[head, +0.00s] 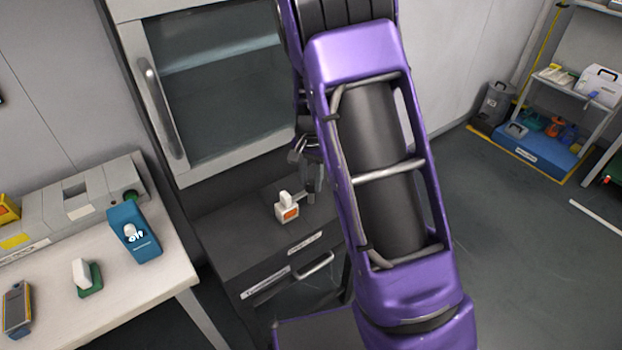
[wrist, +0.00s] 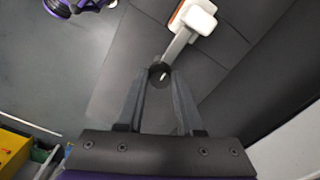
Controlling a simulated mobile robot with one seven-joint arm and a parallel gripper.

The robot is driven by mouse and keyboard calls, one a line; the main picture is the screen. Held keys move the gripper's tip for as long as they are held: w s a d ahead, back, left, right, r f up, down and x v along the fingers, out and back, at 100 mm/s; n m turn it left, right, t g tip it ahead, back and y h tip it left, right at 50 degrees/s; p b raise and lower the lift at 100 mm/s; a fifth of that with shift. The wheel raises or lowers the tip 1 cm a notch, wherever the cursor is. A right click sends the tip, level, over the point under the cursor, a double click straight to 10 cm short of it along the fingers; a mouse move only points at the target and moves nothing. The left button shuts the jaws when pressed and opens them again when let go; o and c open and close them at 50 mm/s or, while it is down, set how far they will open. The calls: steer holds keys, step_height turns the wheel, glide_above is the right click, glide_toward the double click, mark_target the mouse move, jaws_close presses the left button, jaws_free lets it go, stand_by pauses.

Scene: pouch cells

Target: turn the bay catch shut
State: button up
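What looks like the bay catch is a grey bar (wrist: 179,43) with a round dark knob (wrist: 160,76) at its near end, on the dark top of the cabinet's lower part. Its other end meets a white block with an orange face (wrist: 198,18). In the head view, the white and orange block (head: 287,208) stands left of the upright dark knob (head: 311,192). My gripper (wrist: 160,72) points down at the knob, its fingers apart with the knob between their tips in the wrist view. In the head view, my gripper (head: 298,154) appears above the knob, partly hidden by my arm.
A glass-fronted door with a grey handle (head: 162,108) rises behind the dark top. A lower front with a bar handle (head: 316,265) faces forward. A white table (head: 130,285) at the left holds a blue box (head: 134,235) and a white-green item (head: 86,277). Open floor lies right.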

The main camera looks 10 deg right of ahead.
mark_target(310, 182)
steer(key=o, duration=0.4)
step_height(310, 182, up, 18)
steer(key=shift+f+p, duration=0.25)
steer(key=shift+p, duration=0.6)
